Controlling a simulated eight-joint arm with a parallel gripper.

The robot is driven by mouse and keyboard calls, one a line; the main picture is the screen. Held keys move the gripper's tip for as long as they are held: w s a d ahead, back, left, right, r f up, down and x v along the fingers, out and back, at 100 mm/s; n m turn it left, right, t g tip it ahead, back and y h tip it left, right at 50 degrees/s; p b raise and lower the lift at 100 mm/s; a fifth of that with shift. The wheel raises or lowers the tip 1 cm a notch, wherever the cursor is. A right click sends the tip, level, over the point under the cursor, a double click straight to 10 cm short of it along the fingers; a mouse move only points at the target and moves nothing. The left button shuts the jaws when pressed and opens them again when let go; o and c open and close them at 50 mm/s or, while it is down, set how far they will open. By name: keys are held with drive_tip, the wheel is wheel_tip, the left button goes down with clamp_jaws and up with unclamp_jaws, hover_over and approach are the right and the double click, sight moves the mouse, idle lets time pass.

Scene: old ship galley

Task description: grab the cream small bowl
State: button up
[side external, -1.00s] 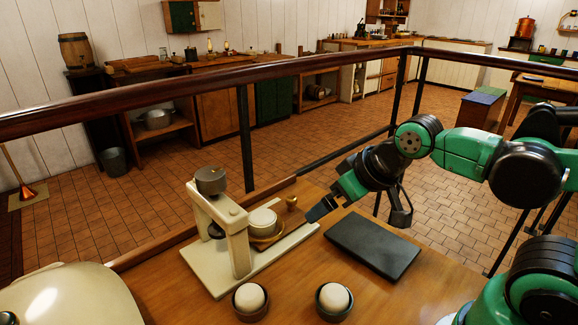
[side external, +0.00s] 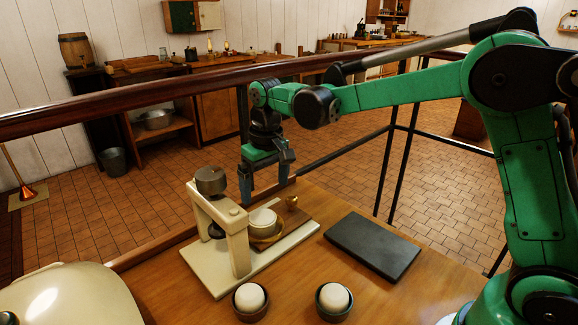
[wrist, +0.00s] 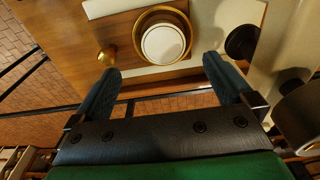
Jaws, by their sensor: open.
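The cream small bowl (side external: 263,218) sits inside a brass-coloured ring (side external: 267,241) on the base of a cream stand (side external: 240,245). In the wrist view, the bowl (wrist: 163,44) shows as a pale round shape inside the ring (wrist: 183,20). My gripper (side external: 264,194) is open and points down, behind the bowl in the side view. In the wrist view, my gripper (wrist: 161,66) has its two fingers apart and empty, with the bowl ahead of the gap between them. The fingers do not appear to touch the bowl.
The stand's upright and dark-topped head (side external: 210,181) rise just left of the bowl. A small brass knob (side external: 291,202) is at its right. A dark slab (side external: 372,246) lies further right. Two dark cups with pale round contents (side external: 250,299) (side external: 334,299) stand in front. A rail (side external: 150,100) runs behind.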

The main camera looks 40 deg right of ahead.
sight(262, 216)
drive_tip(key=shift+w+a+f+g, duration=0.1)
drive_tip(key=shift+w+f+g, duration=0.1)
drive_tip(key=shift+w+f, duration=0.3)
drive_tip(key=shift+w+a+f+g, duration=0.1)
drive_tip(key=shift+w+f+g, duration=0.1)
drive_tip(key=shift+f, duration=3.1)
drive_tip(key=c, duration=1.2)
